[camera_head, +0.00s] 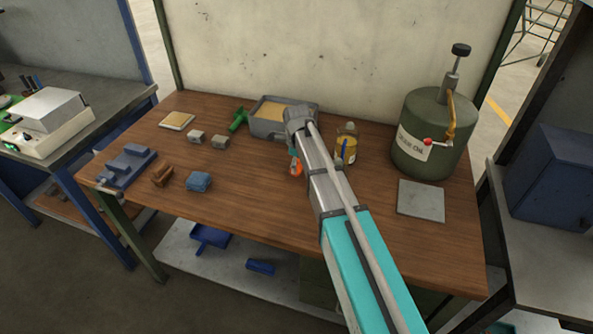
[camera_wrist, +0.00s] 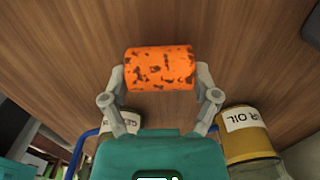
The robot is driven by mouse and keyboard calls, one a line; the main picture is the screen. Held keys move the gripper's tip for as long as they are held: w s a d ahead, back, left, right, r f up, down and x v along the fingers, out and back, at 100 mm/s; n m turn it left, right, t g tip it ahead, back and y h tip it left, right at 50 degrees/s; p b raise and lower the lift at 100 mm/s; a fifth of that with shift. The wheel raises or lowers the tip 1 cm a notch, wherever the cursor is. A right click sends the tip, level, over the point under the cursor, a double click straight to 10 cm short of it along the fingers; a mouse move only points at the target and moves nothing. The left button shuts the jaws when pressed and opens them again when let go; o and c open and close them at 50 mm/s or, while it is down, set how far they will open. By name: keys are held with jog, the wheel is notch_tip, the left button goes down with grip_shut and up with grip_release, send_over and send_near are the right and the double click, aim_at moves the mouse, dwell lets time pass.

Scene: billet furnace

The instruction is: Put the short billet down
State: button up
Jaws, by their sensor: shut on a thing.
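The short billet is a mottled orange cylinder with dark patches. In the wrist view the billet (camera_wrist: 160,68) lies crosswise between the fingertips of my gripper (camera_wrist: 161,76), which is shut on its two ends. In the head view the billet (camera_head: 297,170) shows as a small orange piece below my gripper (camera_head: 294,156), over the middle of the wooden workbench (camera_head: 255,205). My arm partly hides the gripper there. I cannot tell whether the billet touches the bench top or hangs just above it.
A grey plate (camera_head: 421,201) lies at right, before the green oil drum (camera_head: 434,134). A yellow tin (camera_head: 347,152) stands close right of my arm. A grey sand-filled tray (camera_head: 268,128) is behind. Blue cloth (camera_head: 198,182) and small blocks lie left. Bare wood surrounds the billet in front.

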jog(key=shift+f+b, duration=0.4)
jog(key=shift+f, duration=0.25)
jog(key=shift+f, duration=0.1)
jog(key=o, duration=1.2)
jog(key=shift+c, duration=0.2)
notch_tip(320, 180, up, 12)
jog(key=p, duration=1.2)
